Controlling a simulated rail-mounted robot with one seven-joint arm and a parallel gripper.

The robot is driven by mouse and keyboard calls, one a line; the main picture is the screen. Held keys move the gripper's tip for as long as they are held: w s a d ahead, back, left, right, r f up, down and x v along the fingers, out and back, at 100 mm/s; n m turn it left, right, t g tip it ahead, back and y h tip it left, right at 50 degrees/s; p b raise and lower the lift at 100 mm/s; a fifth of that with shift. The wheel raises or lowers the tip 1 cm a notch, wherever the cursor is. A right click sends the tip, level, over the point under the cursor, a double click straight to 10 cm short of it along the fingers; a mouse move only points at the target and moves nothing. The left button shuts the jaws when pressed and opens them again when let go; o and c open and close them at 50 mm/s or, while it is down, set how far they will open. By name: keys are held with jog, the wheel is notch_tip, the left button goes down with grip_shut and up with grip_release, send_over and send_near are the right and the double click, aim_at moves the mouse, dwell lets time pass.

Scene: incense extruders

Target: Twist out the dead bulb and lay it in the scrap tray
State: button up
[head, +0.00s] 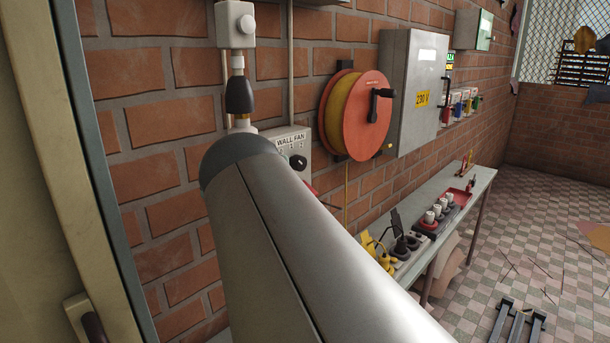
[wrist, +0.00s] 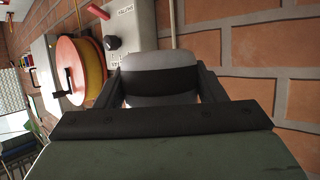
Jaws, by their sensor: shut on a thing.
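In the wrist view my gripper (wrist: 158,85) is shut on a pale grey, rounded thing with a dark band, which I take to be the dead bulb (wrist: 160,61). Its far end and whether it touches anything beyond cannot be made out. A shallow red tray (head: 462,196), probably the scrap tray, lies on the bench along the wall. It is well away to the right of my arm.
A wall fan panel (head: 291,145) with a black knob is on the brick wall beside my arm. A black fitting (head: 239,95) hangs below a white box. The orange reel (head: 355,115), grey cabinet (head: 410,90) and cluttered bench (head: 425,259) follow rightward. The checkered floor is mostly open.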

jog(key=shift+s, duration=0.1)
notch_tip(320, 180, down, 5)
jog(key=b, duration=0.5)
jog(key=shift+a+r, duration=0.1)
jog(key=shift+r, duration=0.05)
dwell(0.6)
